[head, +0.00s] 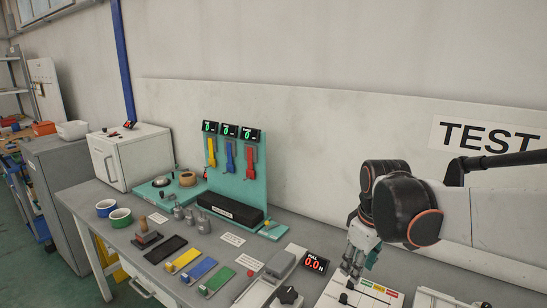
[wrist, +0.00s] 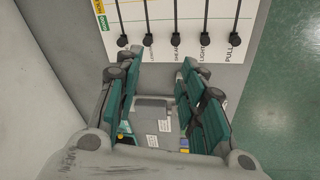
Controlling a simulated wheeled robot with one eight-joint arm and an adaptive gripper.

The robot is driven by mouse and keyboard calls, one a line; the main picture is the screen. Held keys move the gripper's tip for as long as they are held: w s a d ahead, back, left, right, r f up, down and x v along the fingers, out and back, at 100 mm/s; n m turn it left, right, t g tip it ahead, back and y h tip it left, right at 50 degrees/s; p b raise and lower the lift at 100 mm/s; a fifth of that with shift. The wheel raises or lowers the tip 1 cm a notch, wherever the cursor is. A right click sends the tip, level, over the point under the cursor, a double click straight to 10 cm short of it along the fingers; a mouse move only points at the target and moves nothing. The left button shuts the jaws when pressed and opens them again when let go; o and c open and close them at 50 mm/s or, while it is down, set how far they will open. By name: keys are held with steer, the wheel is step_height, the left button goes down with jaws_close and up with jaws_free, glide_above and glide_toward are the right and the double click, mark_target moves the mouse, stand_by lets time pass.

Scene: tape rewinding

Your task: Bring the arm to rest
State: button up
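My gripper (head: 353,262) hangs at the lower right of the head view, fingers down, over the right part of the bench near a white panel (head: 352,298) with dark knobs and coloured labels. In the wrist view my gripper (wrist: 155,105) shows two teal-padded fingers standing apart, with nothing held between them. Bench items show small in the gap. My arm (head: 480,210) reaches in from the right edge of the head view. Whether the fingertips touch anything below is hard to tell.
A grey bench (head: 75,198) carries pots, coloured blocks, a teal tool stand (head: 252,190) and a "PULL 0.0 N" display (head: 315,263) close left of my gripper. The wrist view shows a labelled board (wrist: 190,45) with several dark knobs. The wall (head: 320,130) stands behind.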

steer(key=s+m+t, duration=0.5)
steer(key=s+m, duration=0.2)
steer(key=s, duration=0.9)
steer(key=shift+r+m, duration=0.35)
steer(key=shift+m, duration=0.05)
steer(key=shift+a, duration=0.1)
stand_by(1.9)
